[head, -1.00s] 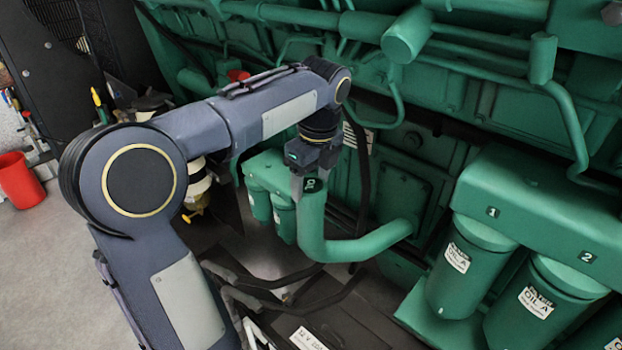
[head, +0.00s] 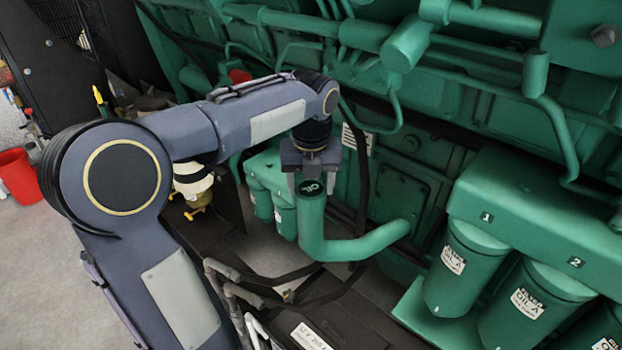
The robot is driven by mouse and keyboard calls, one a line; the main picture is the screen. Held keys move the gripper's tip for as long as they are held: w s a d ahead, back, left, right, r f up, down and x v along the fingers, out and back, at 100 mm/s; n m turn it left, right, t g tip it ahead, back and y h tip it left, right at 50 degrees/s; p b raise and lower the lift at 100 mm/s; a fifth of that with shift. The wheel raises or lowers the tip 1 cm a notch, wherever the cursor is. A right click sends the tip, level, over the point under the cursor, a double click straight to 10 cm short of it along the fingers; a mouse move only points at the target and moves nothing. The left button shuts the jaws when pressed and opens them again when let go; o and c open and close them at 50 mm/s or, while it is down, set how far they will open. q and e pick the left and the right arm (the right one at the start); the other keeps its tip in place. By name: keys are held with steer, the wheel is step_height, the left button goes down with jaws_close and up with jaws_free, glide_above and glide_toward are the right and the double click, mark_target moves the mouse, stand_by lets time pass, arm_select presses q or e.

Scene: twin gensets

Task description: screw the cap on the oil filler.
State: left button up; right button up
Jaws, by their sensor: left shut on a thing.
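The oil filler (head: 313,228) is a green bent pipe that rises upright from the engine side. The black cap (head: 311,187), with pale OIL lettering, sits at the top of its mouth. My left gripper (head: 311,184) comes down from above with one finger on each side of the cap and is shut on it. The cap looks level with the pipe mouth. I cannot tell how far its thread is engaged. My right gripper is out of view.
Green oil filters (head: 453,268) hang under a manifold at the right. Smaller green filters (head: 285,216) stand just left of the filler. A black hose (head: 362,170) runs close behind the gripper. A red bucket (head: 18,176) stands on the floor at far left.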

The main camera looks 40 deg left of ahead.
arm_select(q)
steer(key=shift+m, duration=0.3)
steer(key=shift+r+m+p, duration=0.1)
steer(key=shift+m+p, duration=0.4)
steer(key=shift+m, duration=1.7)
steer(key=o, duration=1.1)
steer(key=shift+c, duration=0.5)
